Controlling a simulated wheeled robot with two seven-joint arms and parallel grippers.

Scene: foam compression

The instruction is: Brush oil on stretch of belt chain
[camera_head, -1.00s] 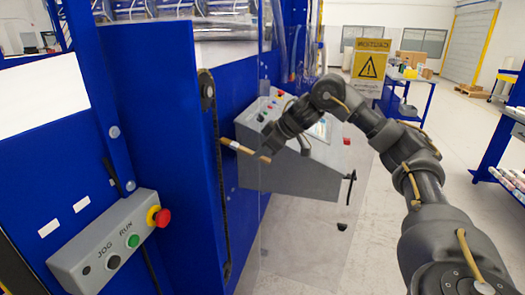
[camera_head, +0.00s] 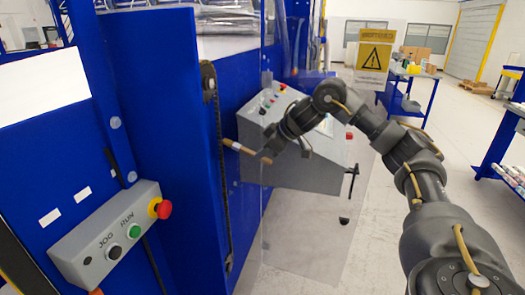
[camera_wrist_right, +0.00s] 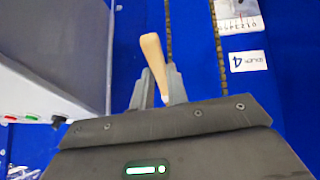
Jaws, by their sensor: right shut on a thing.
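The belt chain (camera_head: 224,170) runs as a dark vertical strip on the blue machine side, between an upper sprocket (camera_head: 209,84) and the lower end. Two chain strands (camera_wrist_right: 217,35) also show in the right wrist view. My right gripper (camera_head: 268,152) is shut on the brush (camera_head: 247,150), which has a pale wooden handle (camera_wrist_right: 153,62). The brush's far end points left and appears at or very close to the chain's middle; I cannot tell whether it touches. The bristles are not clear in the right wrist view. My left gripper is not in view.
A grey JOG/RUN box (camera_head: 112,238) with a red button stands at the front left. A grey control console (camera_head: 300,160) is behind my right gripper, close to it. A clear guard panel with a yellow warning sign (camera_head: 374,57) stands nearby.

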